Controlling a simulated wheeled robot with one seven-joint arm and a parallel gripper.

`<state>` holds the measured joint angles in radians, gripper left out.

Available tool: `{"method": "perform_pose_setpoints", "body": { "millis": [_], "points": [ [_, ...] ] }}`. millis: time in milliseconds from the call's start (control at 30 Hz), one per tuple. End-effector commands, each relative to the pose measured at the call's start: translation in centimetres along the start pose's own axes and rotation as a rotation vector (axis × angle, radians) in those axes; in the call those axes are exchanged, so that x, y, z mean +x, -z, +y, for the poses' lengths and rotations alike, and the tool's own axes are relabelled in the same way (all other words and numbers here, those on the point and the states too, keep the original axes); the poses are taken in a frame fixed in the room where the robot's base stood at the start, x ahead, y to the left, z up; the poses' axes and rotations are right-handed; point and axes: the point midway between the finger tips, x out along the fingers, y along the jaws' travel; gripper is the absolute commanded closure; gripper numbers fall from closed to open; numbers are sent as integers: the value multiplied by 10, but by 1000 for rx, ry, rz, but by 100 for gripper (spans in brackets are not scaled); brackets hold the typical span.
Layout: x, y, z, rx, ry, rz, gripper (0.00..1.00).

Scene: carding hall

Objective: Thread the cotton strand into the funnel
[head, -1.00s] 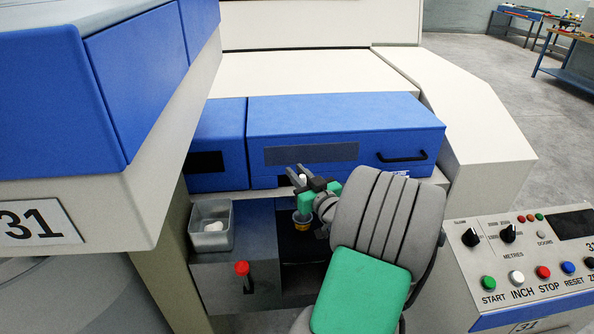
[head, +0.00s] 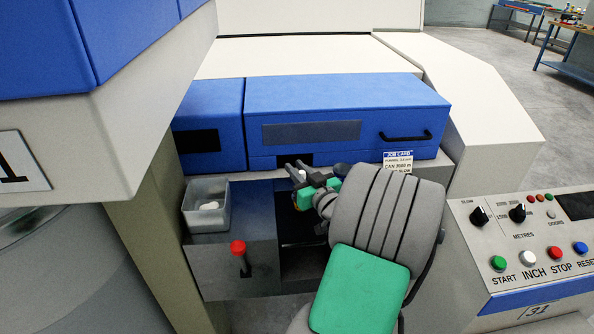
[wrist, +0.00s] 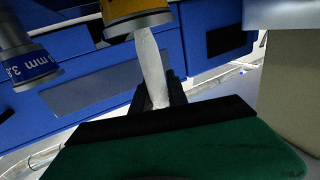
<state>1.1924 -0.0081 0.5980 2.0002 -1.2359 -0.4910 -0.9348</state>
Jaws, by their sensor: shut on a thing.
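The white cotton strand (wrist: 152,72) is between my gripper's dark fingers (wrist: 160,97) in the wrist view. My gripper (head: 297,174) is shut on it, in front of the blue box. The strand runs up the wrist picture to the rim of a yellow-banded metal funnel (wrist: 138,14). They overlap there, and I cannot tell whether the strand is inside the funnel or only against it. A second funnel (wrist: 28,62), with a blue band marked 3.8 mm, is at the left. In the head view my arm and gripper mostly hide the funnels.
A grey tray (head: 190,222) with white pieces stands left of my gripper. A red-knobbed lever (head: 238,248) is below it. The blue box (head: 345,105) with a handle is behind, a job card (head: 398,160) at its lower edge. A button panel (head: 520,235) stands at right.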

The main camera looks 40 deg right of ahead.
Motion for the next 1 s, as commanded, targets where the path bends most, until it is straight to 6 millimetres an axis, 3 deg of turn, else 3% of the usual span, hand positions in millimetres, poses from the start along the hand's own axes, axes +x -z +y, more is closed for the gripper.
{"method": "perform_pose_setpoints", "body": {
  "millis": [200, 233, 500, 800, 1000],
  "points": [
    [0, 0, 0, 0, 0, 0, 100],
    [0, 0, 0, 0, 0, 0, 79],
    [0, 0, 0, 0, 0, 0, 56],
    [-3, 0, 1, 0, -2, 0, 56],
    [-38, -2, 3, 0, -8, 0, 56]
  ]
}}
